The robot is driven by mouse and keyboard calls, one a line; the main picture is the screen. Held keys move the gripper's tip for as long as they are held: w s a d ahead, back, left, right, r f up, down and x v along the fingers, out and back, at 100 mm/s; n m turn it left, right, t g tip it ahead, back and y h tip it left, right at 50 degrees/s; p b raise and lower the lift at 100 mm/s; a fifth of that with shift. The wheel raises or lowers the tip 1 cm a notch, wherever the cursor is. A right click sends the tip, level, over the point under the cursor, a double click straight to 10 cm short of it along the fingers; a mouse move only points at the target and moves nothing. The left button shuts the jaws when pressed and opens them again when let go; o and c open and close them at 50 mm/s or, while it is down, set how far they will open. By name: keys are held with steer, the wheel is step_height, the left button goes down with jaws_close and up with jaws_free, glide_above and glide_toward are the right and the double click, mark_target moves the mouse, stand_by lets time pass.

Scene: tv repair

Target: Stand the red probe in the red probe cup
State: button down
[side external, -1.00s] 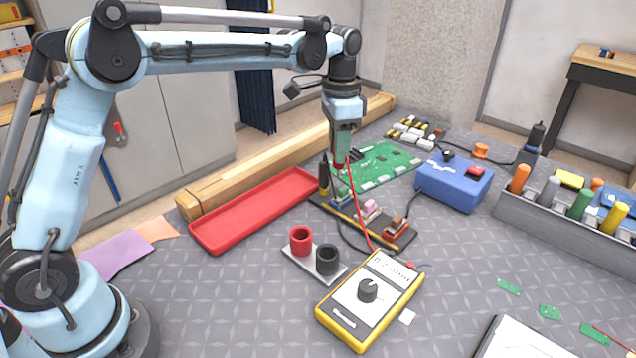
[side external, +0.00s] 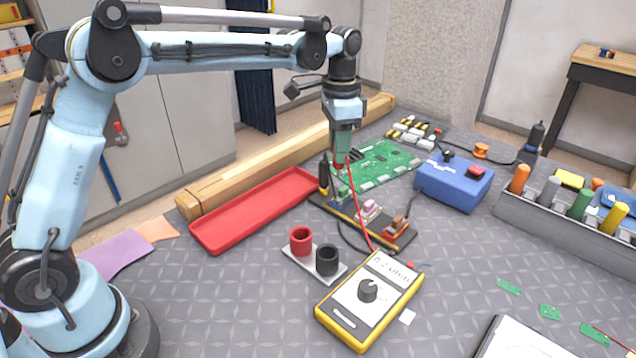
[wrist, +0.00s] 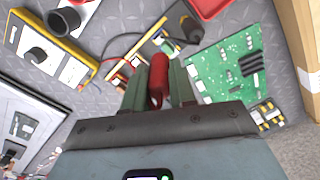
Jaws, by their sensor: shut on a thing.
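My gripper (side external: 341,160) is shut on the red probe (wrist: 158,82), which shows between the two green fingers (wrist: 159,96) in the wrist view. In the side view the probe is mostly hidden by the fingers, and its red lead (side external: 359,205) runs down to the yellow multimeter (side external: 370,300). The gripper is over the back end of the black and yellow strip (side external: 386,236); I cannot tell whether the probe tip touches it. The red probe cup (side external: 301,241) stands open beside the black cup (side external: 327,260) on a pale base, nearer the camera and left of the gripper.
A red tray (side external: 255,212) lies left of the strip, before a long wooden beam (side external: 225,185). A green circuit board (side external: 385,160) is behind the gripper. A blue box (side external: 453,187) stands to the right. A black probe (side external: 323,176) stands close left of the gripper.

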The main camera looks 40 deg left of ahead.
steer(key=shift+s+d+r, duration=0.1)
steer(key=shift+s+r, duration=0.05)
steer(key=shift+s, duration=0.2)
steer(key=s+d+r, duration=0.1)
steer(key=s+d, duration=0.2)
steer(key=s, duration=1)
steer(key=shift+s, duration=0.25)
steer(key=shift+f, duration=0.1)
steer(key=shift+f, duration=2.2)
steer(key=shift+f, duration=2.15)
